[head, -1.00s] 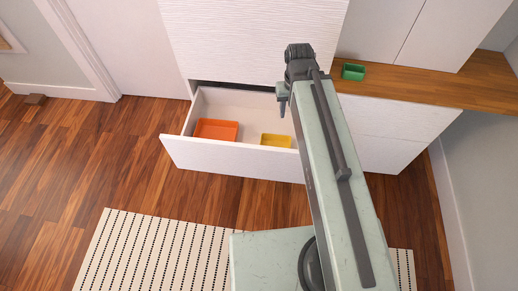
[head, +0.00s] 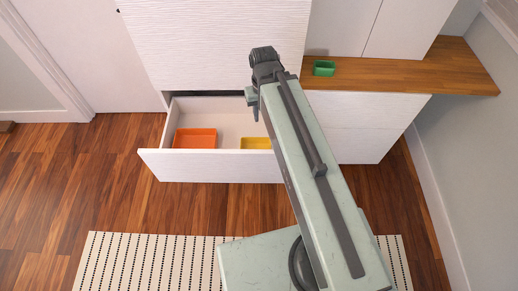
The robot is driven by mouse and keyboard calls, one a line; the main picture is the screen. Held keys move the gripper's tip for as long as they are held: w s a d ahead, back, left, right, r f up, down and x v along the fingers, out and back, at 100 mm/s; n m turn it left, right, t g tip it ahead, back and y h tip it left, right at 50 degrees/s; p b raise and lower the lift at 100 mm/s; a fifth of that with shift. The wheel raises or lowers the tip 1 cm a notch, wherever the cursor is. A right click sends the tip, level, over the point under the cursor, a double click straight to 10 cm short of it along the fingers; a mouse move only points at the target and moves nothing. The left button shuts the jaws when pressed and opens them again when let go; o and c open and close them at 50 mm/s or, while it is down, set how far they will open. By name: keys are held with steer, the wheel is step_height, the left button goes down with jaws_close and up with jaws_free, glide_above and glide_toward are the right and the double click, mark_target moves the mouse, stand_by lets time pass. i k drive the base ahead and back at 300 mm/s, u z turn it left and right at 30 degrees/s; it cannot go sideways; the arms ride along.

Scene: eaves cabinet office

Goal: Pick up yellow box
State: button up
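The yellow box (head: 256,143) lies in the open white drawer (head: 210,167), toward its right side. The drawer front hides its lower part. My gripper (head: 252,100) is at the far end of my arm, above the drawer's right part and up and slightly left of the yellow box in the picture. It looks clear of the box. The fingers are small and dark, and I cannot tell whether they are open or shut.
An orange box (head: 195,138) lies in the drawer, left of the yellow one. A green box (head: 324,68) stands on the wooden counter (head: 410,78) at right. A striped rug (head: 150,262) lies on the wood floor (head: 90,185) before the drawer.

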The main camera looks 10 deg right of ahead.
mark_target(247, 142)
steer(key=k, duration=0.5)
steer(key=u, duration=1.15)
steer(key=i, duration=0.65)
steer(key=u, duration=0.2)
